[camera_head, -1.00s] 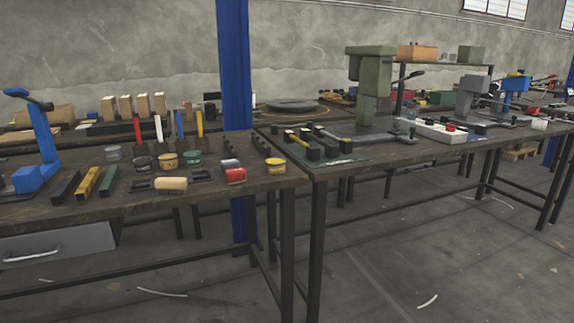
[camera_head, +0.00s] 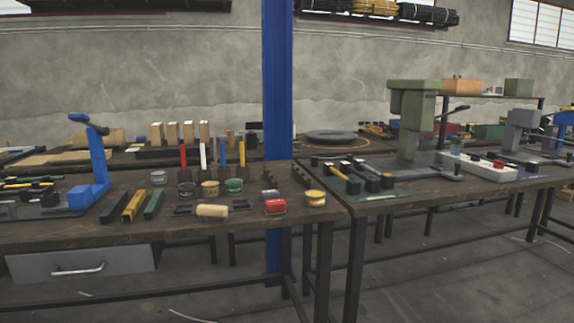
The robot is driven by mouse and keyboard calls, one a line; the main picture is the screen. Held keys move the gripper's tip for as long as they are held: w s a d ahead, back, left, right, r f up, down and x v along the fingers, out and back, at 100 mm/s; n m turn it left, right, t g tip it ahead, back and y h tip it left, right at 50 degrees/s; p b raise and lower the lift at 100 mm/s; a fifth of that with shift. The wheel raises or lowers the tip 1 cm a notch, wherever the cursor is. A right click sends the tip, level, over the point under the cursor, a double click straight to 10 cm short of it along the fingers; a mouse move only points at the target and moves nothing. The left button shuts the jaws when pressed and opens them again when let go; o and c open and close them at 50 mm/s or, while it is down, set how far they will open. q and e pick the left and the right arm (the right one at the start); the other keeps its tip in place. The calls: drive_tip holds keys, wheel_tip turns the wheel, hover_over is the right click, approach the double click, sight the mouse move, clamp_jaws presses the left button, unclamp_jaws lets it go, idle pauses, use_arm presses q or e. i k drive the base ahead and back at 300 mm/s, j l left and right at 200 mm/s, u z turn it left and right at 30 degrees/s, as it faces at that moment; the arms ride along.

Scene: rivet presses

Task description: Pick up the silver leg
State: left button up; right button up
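I cannot single out a silver leg for certain. Black, yellow and green bars lie side by side on the left bench: the black bar (camera_head: 116,207), the yellow bar (camera_head: 134,206) and the green bar (camera_head: 154,205). On the right bench, several dark and yellow bars with black block ends lie on a green mat (camera_head: 383,198); the yellow one (camera_head: 338,172) is clearest. They are too small to tell whether one is silver. Neither of my grippers is in view.
A blue press (camera_head: 98,170) stands on the left bench (camera_head: 70,231), near tins and a red can (camera_head: 275,207). A green press (camera_head: 412,120) stands on the right bench (camera_head: 372,209). A blue post (camera_head: 278,80) rises behind the benches. Floor shows at lower right.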

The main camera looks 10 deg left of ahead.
sight(387, 182)
drive_tip(key=i+l, duration=0.15)
drive_tip(key=l, duration=0.2)
drive_tip(key=i+l, duration=0.15)
drive_tip(key=l, duration=0.2)
drive_tip(key=i+l, duration=0.15)
drive_tip(key=l, duration=0.2)
drive_tip(key=i+l, duration=0.15)
drive_tip(key=l, duration=0.2)
drive_tip(key=i+l, duration=0.2)
drive_tip(key=l, duration=0.15)
drive_tip(key=i+l, duration=0.15)
drive_tip(key=l, duration=0.2)
